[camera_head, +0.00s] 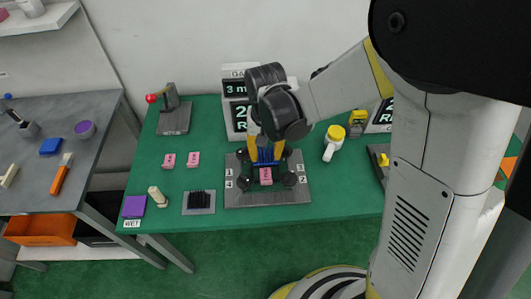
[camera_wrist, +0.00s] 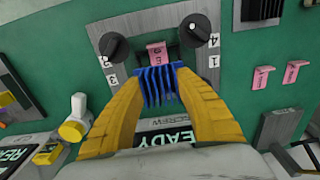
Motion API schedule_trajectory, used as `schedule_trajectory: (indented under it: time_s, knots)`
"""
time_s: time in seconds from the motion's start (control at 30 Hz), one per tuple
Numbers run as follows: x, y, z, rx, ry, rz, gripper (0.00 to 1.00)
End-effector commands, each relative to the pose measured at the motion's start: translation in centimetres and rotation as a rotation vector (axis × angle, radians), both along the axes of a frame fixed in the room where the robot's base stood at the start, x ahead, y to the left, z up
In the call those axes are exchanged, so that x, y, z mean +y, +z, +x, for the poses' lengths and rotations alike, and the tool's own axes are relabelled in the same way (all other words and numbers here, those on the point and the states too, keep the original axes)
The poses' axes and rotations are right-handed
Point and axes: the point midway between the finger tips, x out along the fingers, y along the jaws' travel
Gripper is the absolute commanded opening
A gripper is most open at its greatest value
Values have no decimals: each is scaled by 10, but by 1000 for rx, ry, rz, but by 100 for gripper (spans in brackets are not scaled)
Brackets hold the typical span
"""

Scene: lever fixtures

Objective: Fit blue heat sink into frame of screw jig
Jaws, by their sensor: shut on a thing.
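My gripper (camera_head: 265,141) is shut on the blue heat sink (camera_head: 265,156), with a yellow finger on each side. In the wrist view the blue fins (camera_wrist: 159,87) show between the fingertips (camera_wrist: 158,73). The screw jig (camera_head: 239,199) is a grey plate with several black round knobs and numbers at its corners. The heat sink is over the middle of the jig, behind a pink tag (camera_head: 266,176). The fingers and fins hide the frame's seat, so I cannot tell whether the heat sink touches it. Two jig knobs (camera_wrist: 114,46) show in the wrist view.
A black finned block on a grey plate (camera_head: 199,201) stands left of the jig, near a cream cylinder (camera_head: 158,196) and a purple block (camera_head: 134,206). Two pink tags (camera_head: 193,158) lie behind. A red-knobbed lever fixture (camera_head: 173,118), display (camera_head: 238,107) and yellow-white object (camera_head: 332,142) stand farther back.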

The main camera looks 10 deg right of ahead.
Motion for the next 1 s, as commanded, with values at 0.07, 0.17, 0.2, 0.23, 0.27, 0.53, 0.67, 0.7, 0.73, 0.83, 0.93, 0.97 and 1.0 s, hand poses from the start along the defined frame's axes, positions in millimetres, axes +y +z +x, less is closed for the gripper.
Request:
schedule_trajectory:
  time_s: [0.07, 0.17, 0.2, 0.23, 0.27, 0.53, 0.67, 0.7, 0.73, 0.83, 0.93, 0.97, 1.0]
  knots:
    - [0, 0, 0, 0, 0, 0, 11]
    - [0, 0, 0, 0, 0, 0, 11]
    - [0, 0, 0, 0, 0, 0, 11]
    - [0, 0, 0, 0, 0, 0, 11]
    - [0, 0, 0, 0, 0, 0, 11]
    - [0, -15, -1, 0, 0, 0, 11]
    - [0, -28, -1, 0, 0, 0, 11]
    - [0, -33, -1, 0, 0, 0, 11]
    - [0, -36, -1, 0, 0, 0, 11]
    - [0, -47, 0, 0, 0, 0, 11]
    - [0, -56, 0, 0, 0, 0, 11]
    - [0, -59, 0, 0, 0, 0, 11]
    - [0, -61, 0, 0, 0, 0, 11]
